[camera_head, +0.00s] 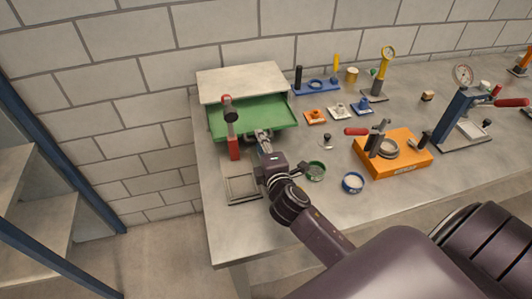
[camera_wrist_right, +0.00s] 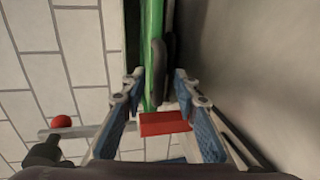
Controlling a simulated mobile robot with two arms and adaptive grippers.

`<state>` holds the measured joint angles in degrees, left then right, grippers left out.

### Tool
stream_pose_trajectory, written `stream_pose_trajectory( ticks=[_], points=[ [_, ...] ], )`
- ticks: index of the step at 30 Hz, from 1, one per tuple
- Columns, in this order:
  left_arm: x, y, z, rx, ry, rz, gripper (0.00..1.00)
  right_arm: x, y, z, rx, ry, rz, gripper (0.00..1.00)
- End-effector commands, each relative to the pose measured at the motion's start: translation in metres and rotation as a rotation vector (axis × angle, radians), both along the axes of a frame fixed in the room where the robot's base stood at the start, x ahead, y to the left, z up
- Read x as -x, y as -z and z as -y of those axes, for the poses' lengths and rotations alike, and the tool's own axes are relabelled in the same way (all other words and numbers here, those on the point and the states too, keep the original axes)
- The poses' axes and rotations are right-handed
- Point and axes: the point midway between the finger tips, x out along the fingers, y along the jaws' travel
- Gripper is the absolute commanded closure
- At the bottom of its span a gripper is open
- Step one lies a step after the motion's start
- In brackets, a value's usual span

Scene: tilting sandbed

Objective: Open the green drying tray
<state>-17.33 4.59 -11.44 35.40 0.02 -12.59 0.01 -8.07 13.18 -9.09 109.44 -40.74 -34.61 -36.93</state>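The green drying tray (camera_head: 262,112) sticks out from under a pale-topped housing (camera_head: 240,84) at the back left of the bench, with much of its inside showing. My right gripper (camera_head: 263,135) is at the tray's front edge. In the right wrist view, the gripper (camera_wrist_right: 157,82) is open, its blue-padded fingers apart. A dark curved handle (camera_wrist_right: 159,58) lies between the fingertips beside the tray's green edge (camera_wrist_right: 150,45). I cannot tell whether the fingers touch it. My left gripper is not in view.
A red-based stand (camera_head: 233,148) is close left of my right gripper. A shallow grey tray (camera_head: 242,197) lies in front. A brick wall is behind.

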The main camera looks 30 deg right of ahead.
Motion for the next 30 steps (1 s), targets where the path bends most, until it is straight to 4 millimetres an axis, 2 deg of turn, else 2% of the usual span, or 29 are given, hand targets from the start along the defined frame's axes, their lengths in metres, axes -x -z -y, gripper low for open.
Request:
stream_pose_trajectory(
  ticks=[9, 15, 21, 30],
  points=[
    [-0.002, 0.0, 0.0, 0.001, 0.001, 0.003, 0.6, 0.064, -0.013, -0.017, -0.003, -0.001, -0.002, 0.72],
    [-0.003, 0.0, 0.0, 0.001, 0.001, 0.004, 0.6, 0.09, -0.019, -0.023, -0.001, 0.0, -0.002, 0.72],
    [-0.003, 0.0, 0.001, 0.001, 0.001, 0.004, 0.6, 0.098, -0.022, -0.026, -0.001, 0.0, -0.001, 0.72],
    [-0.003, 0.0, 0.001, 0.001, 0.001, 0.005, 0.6, 0.098, -0.022, -0.026, 0.0, 0.0, 0.0, 0.72]
  ],
)
